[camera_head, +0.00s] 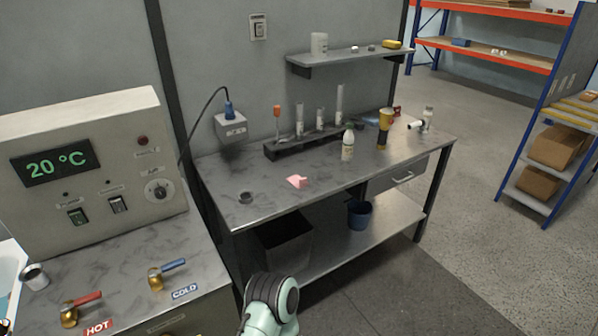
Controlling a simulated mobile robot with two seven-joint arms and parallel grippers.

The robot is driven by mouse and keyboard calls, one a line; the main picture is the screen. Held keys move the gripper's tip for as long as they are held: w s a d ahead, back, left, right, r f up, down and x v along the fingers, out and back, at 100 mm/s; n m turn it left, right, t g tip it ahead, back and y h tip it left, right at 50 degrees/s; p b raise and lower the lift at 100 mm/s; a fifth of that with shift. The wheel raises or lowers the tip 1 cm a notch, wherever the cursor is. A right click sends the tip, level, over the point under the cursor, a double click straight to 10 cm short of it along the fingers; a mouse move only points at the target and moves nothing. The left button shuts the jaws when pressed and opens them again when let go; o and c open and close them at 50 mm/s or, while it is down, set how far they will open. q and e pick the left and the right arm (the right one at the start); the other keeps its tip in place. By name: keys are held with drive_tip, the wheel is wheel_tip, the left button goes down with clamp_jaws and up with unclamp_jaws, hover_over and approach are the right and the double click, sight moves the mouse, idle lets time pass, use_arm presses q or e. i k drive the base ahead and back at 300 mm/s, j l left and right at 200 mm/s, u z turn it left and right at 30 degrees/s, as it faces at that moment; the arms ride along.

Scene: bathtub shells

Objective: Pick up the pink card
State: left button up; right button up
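A small pink card (297,181) lies on the metal workbench (260,199), near its front edge and left of the middle. It looks folded or bent, but it is too small to tell. A rounded pale green and dark part of my own arm shows at the bottom middle, in front of the bench and well short of the card. No gripper fingers show in the head view.
A dark rack (305,143) with glass tubes stands behind the card. A white bottle (348,143) stands to its right, and a small dark ring (246,197) lies to its left. A control box (85,165) with valves stands at left. The bench around the card is clear.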

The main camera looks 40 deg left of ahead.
sight(298, 178)
drive_tip(key=i+l+u, duration=0.1)
drive_tip(key=i+u, duration=0.3)
drive_tip(key=i+l+u, duration=0.15)
drive_tip(key=u, duration=0.25)
drive_tip(key=i+l+u, duration=0.25)
drive_tip(key=u, duration=0.15)
drive_tip(key=i+l+u, duration=0.15)
drive_tip(key=u, duration=0.3)
drive_tip(key=i+l+u, duration=0.2)
drive_tip(key=u, duration=0.25)
drive_tip(key=i+l+u, duration=0.1)
drive_tip(key=l+u, duration=0.35)
drive_tip(key=i+l+u, duration=0.1)
drive_tip(key=u, duration=0.25)
drive_tip(key=l+u, duration=0.35)
drive_tip(key=i+l+u, duration=0.1)
drive_tip(key=l+u, duration=0.25)
drive_tip(key=j, duration=0.1)
